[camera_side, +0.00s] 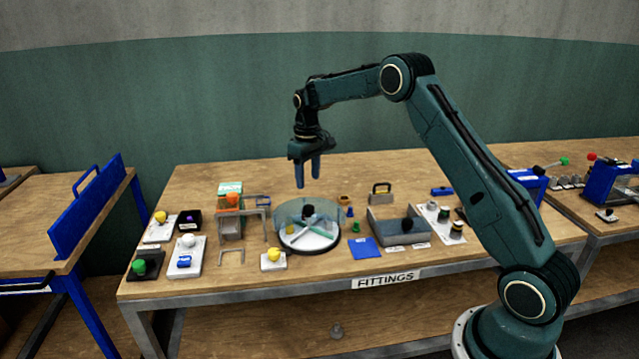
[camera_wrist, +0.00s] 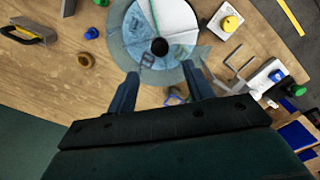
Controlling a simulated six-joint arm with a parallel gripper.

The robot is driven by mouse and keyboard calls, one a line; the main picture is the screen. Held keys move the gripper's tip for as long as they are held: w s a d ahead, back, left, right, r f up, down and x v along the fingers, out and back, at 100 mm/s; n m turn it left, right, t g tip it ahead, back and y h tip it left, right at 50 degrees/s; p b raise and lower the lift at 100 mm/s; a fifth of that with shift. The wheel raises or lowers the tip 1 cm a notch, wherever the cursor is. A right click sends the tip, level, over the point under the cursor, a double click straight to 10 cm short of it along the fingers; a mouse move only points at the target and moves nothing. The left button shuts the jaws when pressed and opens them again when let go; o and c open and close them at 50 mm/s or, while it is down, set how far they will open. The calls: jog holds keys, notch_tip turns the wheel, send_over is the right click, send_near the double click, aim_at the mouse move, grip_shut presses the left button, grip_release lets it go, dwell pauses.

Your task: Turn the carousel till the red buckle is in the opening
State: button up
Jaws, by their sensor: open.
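The carousel (camera_side: 296,240) stands on the bench in the side view, a round white disc with dividers and a clear bluish wall. It shows at the top of the wrist view (camera_wrist: 125,38), cut by the frame edge. Its black knob (camera_side: 308,211) is at the centre and also shows in the wrist view (camera_wrist: 159,46). A dark, buckle-like outline (camera_wrist: 147,62) shows in the near part of the carousel. I cannot make out a red buckle in either view. My gripper (camera_side: 308,178) is open and empty above the carousel, its fingers pointing down.
Left of the carousel stand a rack with an orange item (camera_side: 232,200) and a yellow-knobbed block (camera_side: 273,257). To its right are a blue pad (camera_side: 364,248), a grey box (camera_side: 397,236) and a padlock-shaped block (camera_side: 381,193). Bare wood lies behind the carousel.

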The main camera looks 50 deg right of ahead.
aim_at(309, 207)
notch_tip(309, 207, down, 9)
jog(key=shift+f, duration=0.2)
dwell(0.3)
jog(key=shift+c, duration=0.2)
grip_shut()
